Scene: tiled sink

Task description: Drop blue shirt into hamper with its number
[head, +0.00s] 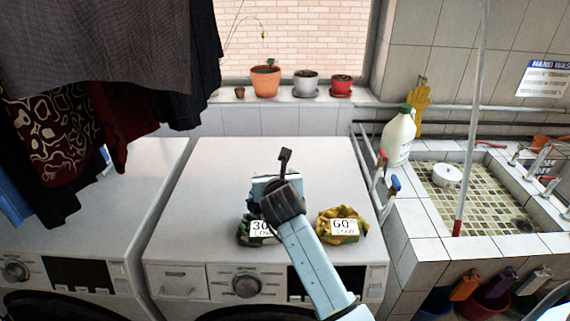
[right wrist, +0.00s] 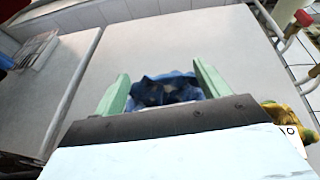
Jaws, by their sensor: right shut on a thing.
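A crumpled blue cloth (right wrist: 166,90), which looks like the blue shirt, is between the two green fingers of my right gripper in the right wrist view. My right gripper (head: 276,184) is over the front part of the right washing machine in the head view and hides most of the cloth. Dark green crumpled cloth with a "30 LOW" tag (head: 258,228) lies just left of my arm. Yellow cloth with a "60 LOW" tag (head: 344,226) lies to its right. The hampers (head: 492,302) are low at the right, partly cut off; their numbers cannot be read. My left gripper is out of view.
The washing machine top (head: 215,185) is mostly clear. A bottle (head: 399,138) and the tiled sink (head: 490,200) with a red-and-white pole stand at the right. Clothes (head: 110,50) hang at the upper left. Plant pots (head: 307,84) line the sill.

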